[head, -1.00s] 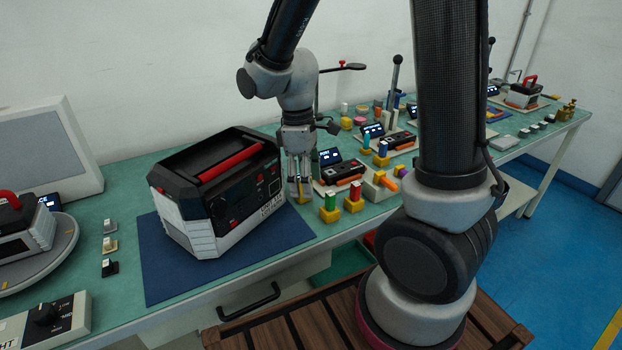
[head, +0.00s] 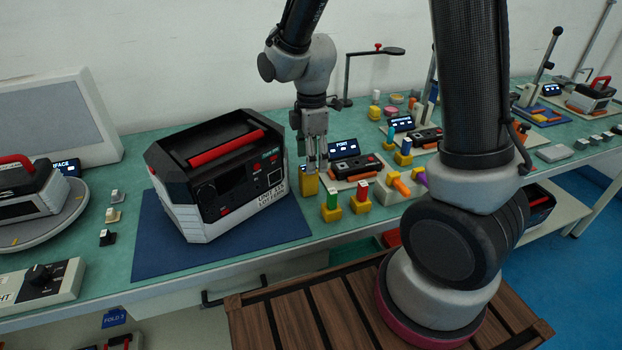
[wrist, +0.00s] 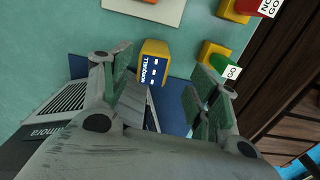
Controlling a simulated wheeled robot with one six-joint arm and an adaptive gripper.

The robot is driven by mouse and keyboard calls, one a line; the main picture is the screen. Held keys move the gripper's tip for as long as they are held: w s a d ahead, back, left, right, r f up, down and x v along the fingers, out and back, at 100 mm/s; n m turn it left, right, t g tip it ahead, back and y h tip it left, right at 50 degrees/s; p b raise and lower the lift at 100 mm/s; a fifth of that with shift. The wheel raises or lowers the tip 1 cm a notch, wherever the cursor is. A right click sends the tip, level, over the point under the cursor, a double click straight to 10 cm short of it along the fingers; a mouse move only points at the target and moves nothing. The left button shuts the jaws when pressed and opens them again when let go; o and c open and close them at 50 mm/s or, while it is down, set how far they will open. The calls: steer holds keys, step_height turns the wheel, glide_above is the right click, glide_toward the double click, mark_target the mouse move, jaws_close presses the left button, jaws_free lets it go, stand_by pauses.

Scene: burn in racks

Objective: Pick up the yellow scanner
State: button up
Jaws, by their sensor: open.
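The yellow scanner (head: 309,186) stands on the green bench just right of the big black-and-white unit, near the blue mat's edge. In the wrist view the scanner (wrist: 153,76) shows its yellow casing and a dark blue screen with white marks. My gripper (head: 312,168) points down directly over the scanner in the head view, its fingers open. In the wrist view my gripper (wrist: 163,82) has its two fingers apart, with the scanner in the gap between them, toward the fingertip end. I cannot tell whether a finger touches it.
The black-and-white unit (head: 222,172) with a red handle stands close on the left, on a blue mat (head: 150,250). Yellow-based green (head: 331,204) and red (head: 360,199) gauges stand close on the right. A small screen (head: 342,146) is behind them.

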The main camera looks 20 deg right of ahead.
mark_target(308, 179)
steer(key=shift+w+n, duration=0.1)
steer(key=shift+n, duration=0.3)
steer(key=shift+f, duration=0.3)
steer(key=f, duration=0.7)
steer(key=shift+w+a+f, duration=0.15)
steer(key=shift+w+a, duration=0.1)
steer(key=shift+a, duration=0.1)
steer(key=c, duration=1.2)
